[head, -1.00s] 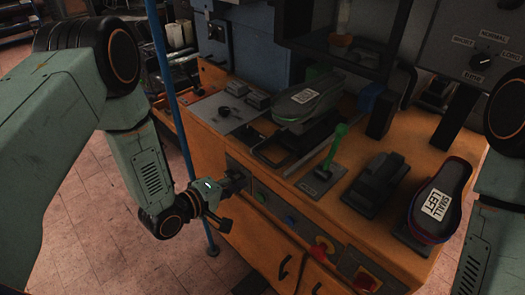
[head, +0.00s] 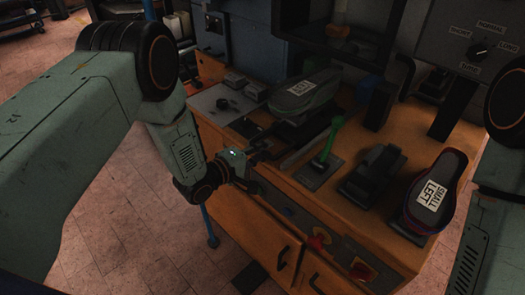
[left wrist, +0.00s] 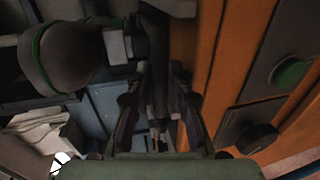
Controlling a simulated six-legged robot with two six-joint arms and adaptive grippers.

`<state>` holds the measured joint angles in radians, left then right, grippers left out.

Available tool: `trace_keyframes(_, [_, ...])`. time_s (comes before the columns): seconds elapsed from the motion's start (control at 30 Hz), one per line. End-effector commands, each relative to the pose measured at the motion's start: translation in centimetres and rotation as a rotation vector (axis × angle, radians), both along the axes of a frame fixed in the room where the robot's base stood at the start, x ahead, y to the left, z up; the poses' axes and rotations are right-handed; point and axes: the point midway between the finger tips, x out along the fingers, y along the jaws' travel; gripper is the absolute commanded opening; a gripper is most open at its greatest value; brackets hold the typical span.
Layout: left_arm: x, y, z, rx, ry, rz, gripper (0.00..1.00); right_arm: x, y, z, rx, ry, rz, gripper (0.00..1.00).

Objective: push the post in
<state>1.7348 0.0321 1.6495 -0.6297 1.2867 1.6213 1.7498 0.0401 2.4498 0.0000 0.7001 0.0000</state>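A dark shoe form with a green band and a white label (head: 305,92) stands on the bench and shows at upper left in the left wrist view (left wrist: 75,55). A dark post-like bar (left wrist: 156,40) runs beside it, down towards the space between my left fingers. My left gripper (head: 262,152) is at the bench's front edge, just in front of the dark parts below the form. In the left wrist view its fingers (left wrist: 158,88) stand apart; contact with the bar cannot be told. My right gripper is out of view.
A green lever (head: 331,138), a black pedal-like block (head: 374,172) and a second form labelled SMALL LEFT (head: 437,192) stand to the right. The front panel carries a red knob (head: 318,242). A dial panel (head: 480,45) hangs at upper right. Open floor lies left.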

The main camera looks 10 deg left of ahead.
Motion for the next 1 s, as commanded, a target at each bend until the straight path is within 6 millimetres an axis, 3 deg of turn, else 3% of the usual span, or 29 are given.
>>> trace_keyframes(0.2, [0.0,0.0,-0.02,0.0,0.0,0.0,0.2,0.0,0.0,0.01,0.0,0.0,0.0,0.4])
trace_keyframes(0.43, [-0.03,0.0,-0.02,0.0,0.0,0.0,0.01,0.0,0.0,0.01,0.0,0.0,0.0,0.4])
trace_keyframes(1.0, [-0.04,-0.02,0.0,0.0,0.0,-0.001,0.0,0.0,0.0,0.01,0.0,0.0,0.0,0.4])
